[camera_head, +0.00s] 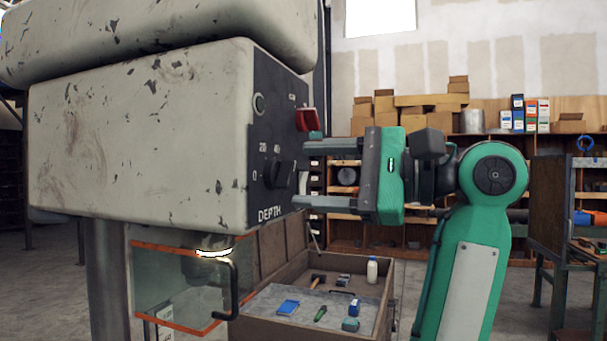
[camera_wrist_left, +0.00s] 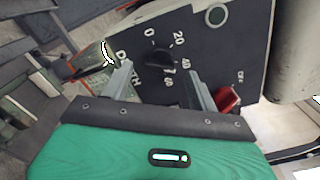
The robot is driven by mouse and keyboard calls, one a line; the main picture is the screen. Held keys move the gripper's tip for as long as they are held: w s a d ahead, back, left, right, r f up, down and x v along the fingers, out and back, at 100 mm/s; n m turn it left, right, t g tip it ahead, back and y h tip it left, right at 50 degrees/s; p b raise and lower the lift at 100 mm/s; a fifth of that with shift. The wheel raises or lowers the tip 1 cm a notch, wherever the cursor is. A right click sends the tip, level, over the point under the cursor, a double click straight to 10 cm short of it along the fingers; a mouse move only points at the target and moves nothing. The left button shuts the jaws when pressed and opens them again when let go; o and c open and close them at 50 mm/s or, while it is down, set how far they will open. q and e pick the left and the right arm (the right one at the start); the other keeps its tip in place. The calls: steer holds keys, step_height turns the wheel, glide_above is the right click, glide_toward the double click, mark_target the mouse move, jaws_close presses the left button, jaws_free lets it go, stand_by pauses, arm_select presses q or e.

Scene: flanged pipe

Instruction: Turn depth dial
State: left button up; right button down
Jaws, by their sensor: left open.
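The depth dial (camera_head: 281,174) is a dark knob on the black panel of the worn grey machine head, above the label "DEPTH". In the left wrist view the dial (camera_wrist_left: 160,58) has the marks 0, 20, 40 and 60 around it; I cannot tell its exact setting. My left gripper (camera_head: 303,175) is open in front of the panel, one finger above the dial's level and one below. In the left wrist view the left gripper (camera_wrist_left: 160,78) has a finger on each side of the dial, with gaps visible. My right gripper is out of view.
A red switch (camera_head: 307,120) sits on the panel close to the upper finger. A round green button (camera_head: 258,105) is at the upper left of the panel. Below are a clear guard with orange edges (camera_head: 185,326) and an open drawer (camera_head: 378,290) of small items.

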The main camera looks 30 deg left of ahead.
arm_select(q)
steer(key=v, duration=1.1)
steer(key=shift+d, duration=0.25)
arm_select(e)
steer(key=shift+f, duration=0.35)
arm_select(q)
steer(key=shift+w, duration=0.1)
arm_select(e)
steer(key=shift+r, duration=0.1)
